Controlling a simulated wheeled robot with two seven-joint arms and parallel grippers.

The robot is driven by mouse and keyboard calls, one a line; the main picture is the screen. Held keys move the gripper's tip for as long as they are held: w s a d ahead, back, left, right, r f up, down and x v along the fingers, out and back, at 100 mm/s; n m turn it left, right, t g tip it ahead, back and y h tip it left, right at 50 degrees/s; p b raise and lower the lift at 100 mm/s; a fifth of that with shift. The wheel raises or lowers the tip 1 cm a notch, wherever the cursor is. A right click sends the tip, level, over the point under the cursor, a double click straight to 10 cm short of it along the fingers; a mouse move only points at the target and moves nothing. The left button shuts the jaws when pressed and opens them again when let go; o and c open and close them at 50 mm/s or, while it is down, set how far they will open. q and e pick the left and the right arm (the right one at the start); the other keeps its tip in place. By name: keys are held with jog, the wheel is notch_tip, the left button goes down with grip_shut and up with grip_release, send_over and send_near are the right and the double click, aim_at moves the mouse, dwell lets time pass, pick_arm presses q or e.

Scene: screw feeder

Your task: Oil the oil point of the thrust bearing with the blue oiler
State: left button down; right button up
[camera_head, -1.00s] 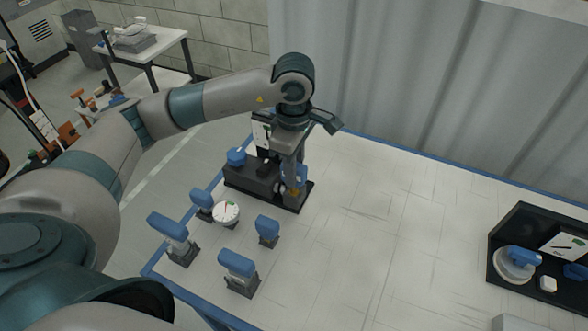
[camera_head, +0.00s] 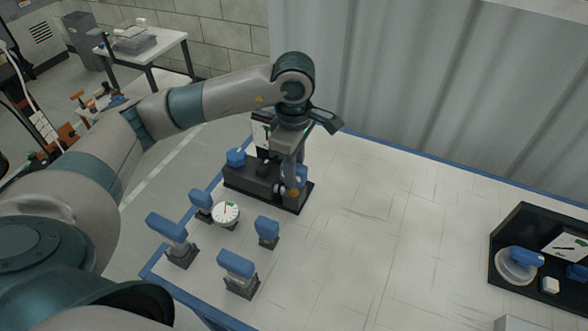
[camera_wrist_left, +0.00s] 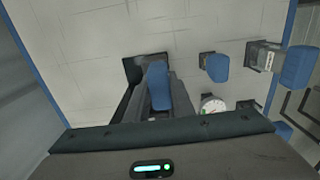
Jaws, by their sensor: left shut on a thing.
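My left gripper (camera_head: 292,172) points down over the right end of a dark machine block (camera_head: 252,178) on a black base. It is shut on a blue-bodied thing, seemingly the blue oiler (camera_head: 301,174), which is partly hidden behind the fingers. In the left wrist view, the blue body (camera_wrist_left: 158,86) lies lengthwise at the fingers. A small yellowish spot (camera_head: 293,192) shows just below the fingertips. I cannot tell the oil point or whether a tip touches it. Which part is the thrust bearing is also unclear. My right gripper is out of view.
Several blue-topped stands (camera_head: 238,265) and a round white dial (camera_head: 226,213) stand at the table's left front. A blue knob (camera_head: 236,157) sits on the block's left end. The middle table is clear.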

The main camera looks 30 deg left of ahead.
pick_arm(q)
jog(key=shift+r+p, duration=1.1)
jog(key=shift+r, duration=2.4)
jog(key=shift+d+f, duration=0.1)
jog(key=m, duration=0.2)
jog(key=s+d+f+m, duration=0.1)
jog(key=m, duration=0.1)
jog(key=shift+f+b, duration=0.1)
jog(key=shift+b, duration=0.25)
jog(key=s+d+f+m+b, duration=0.2)
jog(key=s+d+f+m, duration=0.1)
jog(key=m, duration=1.1)
jog(key=shift+s+d+f+m, duration=0.15)
jog(key=shift+s+f+m, duration=0.25)
jog(key=shift+s, duration=0.4)
